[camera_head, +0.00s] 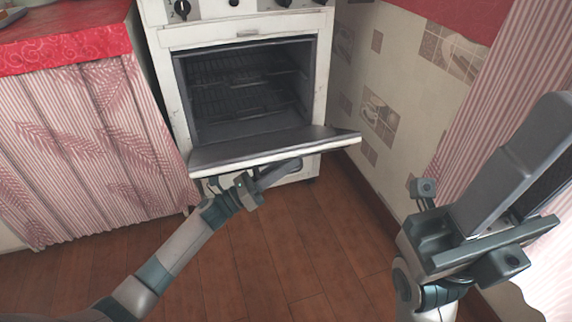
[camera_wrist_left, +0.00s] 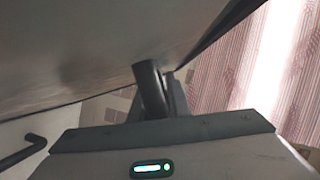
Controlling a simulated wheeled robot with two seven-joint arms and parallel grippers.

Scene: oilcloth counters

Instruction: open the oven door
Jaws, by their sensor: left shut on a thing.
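The white oven (camera_head: 160,75) stands at the back middle in the head view. Its door (camera_head: 250,152) is swung down to near level, and the dark cavity with wire racks (camera_head: 240,95) is exposed. My left gripper (camera_head: 282,172) is under the door's front edge and shut on the door at its handle side; the contact itself is mostly hidden by the door. In the left wrist view the door's underside (camera_wrist_left: 90,45) fills the upper left, and a dark finger (camera_wrist_left: 150,90) reaches up to it. My right gripper (camera_head: 510,170) is raised at the right, away from the oven, and its jaw gap is unclear.
A counter with a red oilcloth (camera_head: 70,35) and a striped pink curtain (camera_head: 85,150) is left of the oven. A tiled wall (camera_head: 385,85) and another pink curtain (camera_head: 480,105) are on the right. The wooden floor (camera_head: 280,255) before the oven is clear.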

